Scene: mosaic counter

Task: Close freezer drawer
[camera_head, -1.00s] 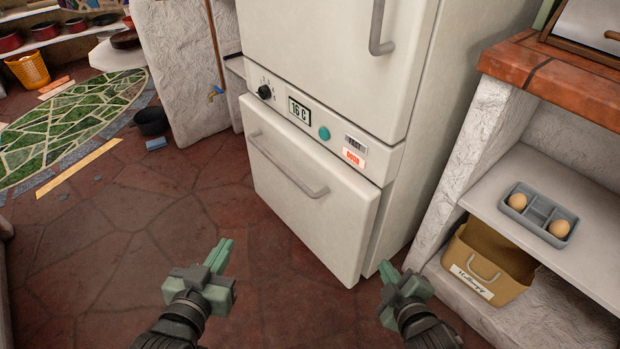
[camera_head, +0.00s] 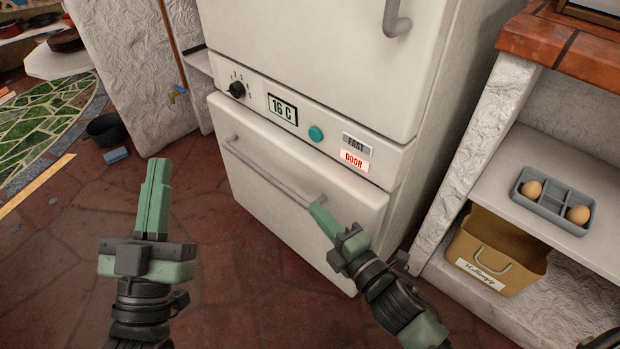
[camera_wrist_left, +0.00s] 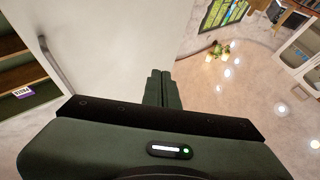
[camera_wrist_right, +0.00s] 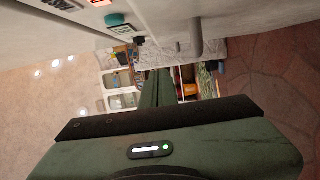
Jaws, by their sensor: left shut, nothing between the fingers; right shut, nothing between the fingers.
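The white freezer drawer (camera_head: 275,205) is the lower front of the fridge (camera_head: 310,50). It stands out slightly from the body at its right side. A long bar handle (camera_head: 262,172) runs across its upper part, and it may be the grey bar in the right wrist view. My right gripper (camera_head: 317,208) is shut and empty, its tips at the handle's right end in the head view; I cannot tell if they touch. My left gripper (camera_head: 158,165) is shut and empty, left of the drawer and apart from it. It also shows in the left wrist view (camera_wrist_left: 160,76).
A red "DOOR" light (camera_head: 354,160) glows on the control panel. A shelf unit (camera_head: 475,170) at right holds an egg tray (camera_head: 552,203) and a tan bin (camera_head: 495,250). A black pot (camera_head: 105,130) stands at far left. Stone floor is open left of the fridge.

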